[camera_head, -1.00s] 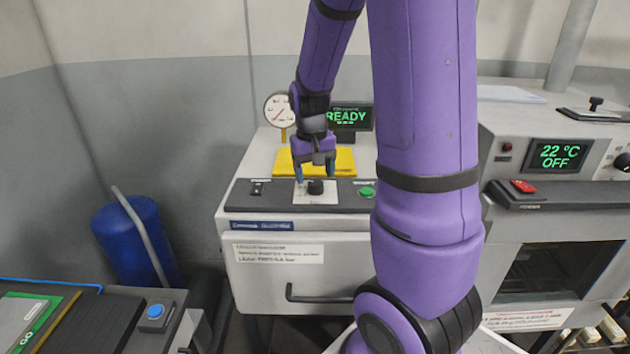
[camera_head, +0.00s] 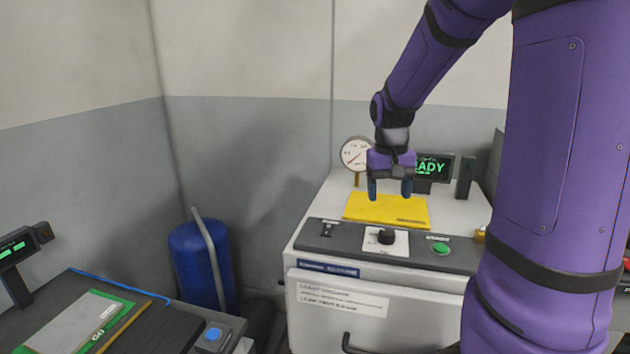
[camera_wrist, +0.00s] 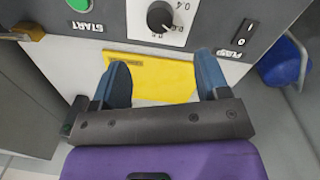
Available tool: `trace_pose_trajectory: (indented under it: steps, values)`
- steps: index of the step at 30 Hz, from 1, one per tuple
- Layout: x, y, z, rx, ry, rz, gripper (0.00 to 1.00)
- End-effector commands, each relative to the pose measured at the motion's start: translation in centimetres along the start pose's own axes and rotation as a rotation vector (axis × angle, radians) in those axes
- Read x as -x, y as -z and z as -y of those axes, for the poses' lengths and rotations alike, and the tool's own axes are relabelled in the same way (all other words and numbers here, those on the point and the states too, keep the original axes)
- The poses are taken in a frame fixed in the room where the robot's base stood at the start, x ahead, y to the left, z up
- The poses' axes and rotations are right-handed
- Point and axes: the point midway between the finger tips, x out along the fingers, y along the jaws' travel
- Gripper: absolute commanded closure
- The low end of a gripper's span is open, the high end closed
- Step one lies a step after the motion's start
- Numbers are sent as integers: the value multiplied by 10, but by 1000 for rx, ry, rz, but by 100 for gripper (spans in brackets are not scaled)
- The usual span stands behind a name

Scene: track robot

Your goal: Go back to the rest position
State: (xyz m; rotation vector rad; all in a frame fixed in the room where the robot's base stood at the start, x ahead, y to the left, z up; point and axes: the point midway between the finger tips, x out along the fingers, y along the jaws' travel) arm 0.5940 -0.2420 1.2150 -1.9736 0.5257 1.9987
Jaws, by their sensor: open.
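My gripper (camera_head: 390,188) is open and empty. It hangs in the air above the machine with the black knob (camera_head: 387,236), its blue fingers apart and pointing down. In the wrist view my gripper (camera_wrist: 165,82) shows both fingers spread, with the yellow plate (camera_wrist: 160,88) behind them and the knob (camera_wrist: 160,16) on a white dial at the top. My gripper touches nothing that I can see. The yellow plate (camera_head: 375,208) lies on the machine top behind the control panel (camera_head: 330,238).
A green START button (camera_head: 441,249) sits right of the knob. A round gauge (camera_head: 356,154) and a READY display (camera_head: 437,168) stand at the back. A blue cylinder (camera_head: 200,262) is at the left. A bench with a green-edged board (camera_head: 75,318) is at lower left.

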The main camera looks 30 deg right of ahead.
Motion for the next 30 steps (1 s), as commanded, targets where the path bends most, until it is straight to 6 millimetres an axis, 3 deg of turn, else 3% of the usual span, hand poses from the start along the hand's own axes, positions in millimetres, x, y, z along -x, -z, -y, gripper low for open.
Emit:
trace_pose_trajectory:
  steps: [6, 11, 21, 30]
  values:
    - [2, -2, 1, 3, 3, -4, 31]
    - [17, -16, 12, 36, 26, -40, 31]
    - [68, -84, 47, 179, 102, -183, 31]
    - [96, -151, 66, 307, 146, -316, 31]
